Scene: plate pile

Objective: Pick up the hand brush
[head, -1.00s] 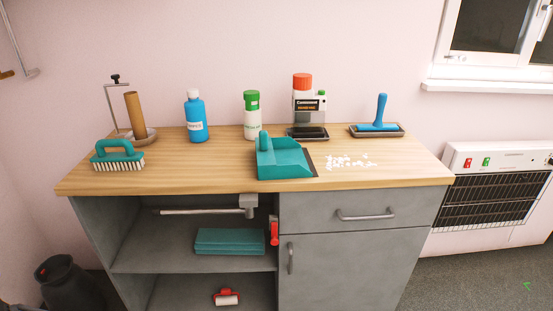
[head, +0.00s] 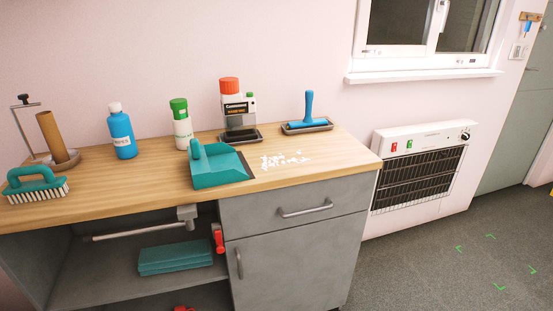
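The hand brush (head: 37,185) is teal with pale bristles and an arched handle. It rests bristles down on the left end of the wooden worktop (head: 120,200), in front of the paper roll holder (head: 52,140). A teal dustpan (head: 216,166) lies near the middle of the worktop, with white scraps (head: 284,160) to its right. My gripper does not show in the head view.
A blue bottle (head: 122,135), a green-capped bottle (head: 182,128), an orange-capped container (head: 238,108) and a blue roller in a tray (head: 307,125) stand along the back. A heater (head: 422,165) hangs at right. Open floor (head: 430,260) lies at lower right.

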